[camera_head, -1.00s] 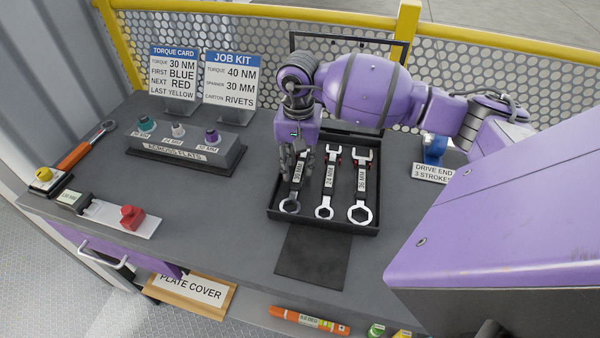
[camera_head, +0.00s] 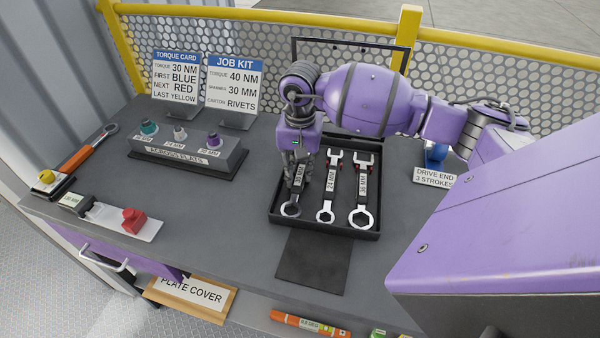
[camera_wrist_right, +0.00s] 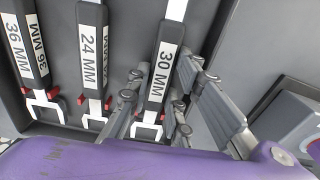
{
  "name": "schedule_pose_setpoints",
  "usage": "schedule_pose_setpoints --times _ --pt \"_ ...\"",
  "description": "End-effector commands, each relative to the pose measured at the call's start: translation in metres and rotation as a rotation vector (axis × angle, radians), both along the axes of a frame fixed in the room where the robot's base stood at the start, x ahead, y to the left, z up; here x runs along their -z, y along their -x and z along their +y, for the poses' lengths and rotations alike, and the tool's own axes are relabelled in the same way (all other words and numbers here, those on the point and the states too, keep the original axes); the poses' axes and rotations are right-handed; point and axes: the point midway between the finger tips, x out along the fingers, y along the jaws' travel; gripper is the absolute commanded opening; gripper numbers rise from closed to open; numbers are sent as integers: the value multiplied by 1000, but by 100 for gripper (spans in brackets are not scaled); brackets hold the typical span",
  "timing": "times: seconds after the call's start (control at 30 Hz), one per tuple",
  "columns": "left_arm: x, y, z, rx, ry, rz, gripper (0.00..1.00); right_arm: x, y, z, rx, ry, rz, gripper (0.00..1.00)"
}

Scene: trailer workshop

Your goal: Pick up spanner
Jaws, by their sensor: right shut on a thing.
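The 30 MM spanner (camera_head: 290,210) lies at the left of the black tray (camera_head: 322,229), its ring end toward the front. My right gripper (camera_head: 297,180) comes down over its handle and is shut on it. In the right wrist view the fingers (camera_wrist_right: 157,97) stand on both sides of the 30 MM handle (camera_wrist_right: 162,75). The spanner still appears to lie in its slot; any lift cannot be told. The 24 MM spanner (camera_head: 326,214) and 36 MM spanner (camera_head: 362,217) lie beside it to the right. My left gripper is not in view.
A black mat (camera_head: 312,262) lies in front of the tray. A socket block (camera_head: 190,152) stands to the left, with two sign cards (camera_head: 233,88) behind it. A torque wrench (camera_head: 85,152) lies at the far left. A drive-end label (camera_head: 435,176) stands right of the tray.

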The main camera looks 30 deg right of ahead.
Motion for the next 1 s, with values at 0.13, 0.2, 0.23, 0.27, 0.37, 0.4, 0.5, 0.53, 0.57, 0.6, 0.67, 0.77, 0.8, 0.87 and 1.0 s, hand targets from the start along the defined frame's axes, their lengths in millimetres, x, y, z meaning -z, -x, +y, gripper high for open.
schedule_pose_setpoints --times 0.13,0.2,0.23,0.27,0.37,0.4,0.5,0.53,0.57,0.6,0.67,0.77,0.8,0.87,1.0 --pt "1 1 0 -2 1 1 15 -15 -1 -1 -1 2 -5 0" --pt "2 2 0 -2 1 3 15 -26 -1 -1 -1 1 -4 0" --pt "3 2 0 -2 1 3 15 -31 -1 -1 -1 2 -5 0" --pt "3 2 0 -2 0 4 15 -35 3 3 -3 3 -4 0" --pt "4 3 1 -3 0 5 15 -55 17 13 -5 2 -5 0" --pt "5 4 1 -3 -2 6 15 -64 23 17 -5 3 -6 0" --pt "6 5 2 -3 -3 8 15 -87 39 29 -5 3 -6 0" --pt "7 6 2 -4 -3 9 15 -92 45 33 -7 4 -4 0" --pt "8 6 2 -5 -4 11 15 -93 53 39 -8 2 -2 0" --pt "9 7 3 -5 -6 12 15 -97 61 45 -8 2 -2 0" --pt "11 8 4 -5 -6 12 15 -104 72 53 -6 2 -2 0" --pt "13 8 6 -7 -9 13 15 -112 88 66 -5 1 -1 0" --pt "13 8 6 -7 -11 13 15 -115 93 69 -4 0 -1 0" --pt "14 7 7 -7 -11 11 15 -119 99 74 -3 1 -2 0" --pt "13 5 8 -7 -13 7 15 -125 109 81 -1 1 -2 0"
